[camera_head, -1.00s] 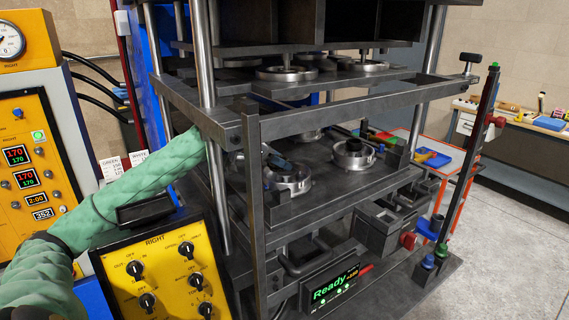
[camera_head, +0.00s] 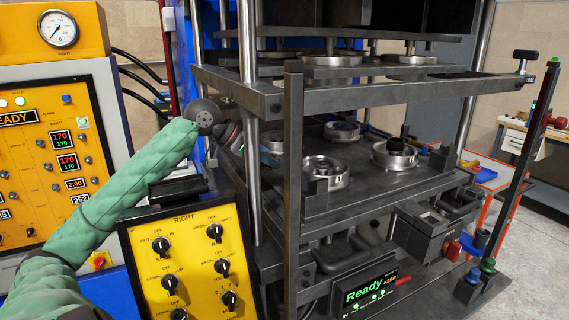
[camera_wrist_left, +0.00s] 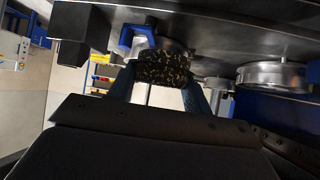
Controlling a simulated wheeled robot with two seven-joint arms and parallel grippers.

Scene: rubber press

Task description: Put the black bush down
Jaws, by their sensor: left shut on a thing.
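My left gripper (camera_wrist_left: 158,88) is shut on the black bush (camera_wrist_left: 164,68), a short dark cylinder with yellowish flecks, held between two dark blue fingers in the left wrist view. In the head view the left wrist is at the press's left side, and the gripper (camera_head: 232,136) is partly hidden behind the press frame; the bush cannot be made out there. Round metal moulds stand on the press's lower plate: a front one (camera_head: 325,181), a right one (camera_head: 380,157) with a dark piece standing in it, and a back one (camera_head: 341,128). My right gripper is not in view.
Steel press posts (camera_head: 292,150) and a crossbar (camera_head: 400,92) stand close around the plate. The yellow control box (camera_head: 190,265) is below my left arm. A yellow control cabinet (camera_head: 55,120) is at left. A red-edged side table (camera_head: 490,175) is at right.

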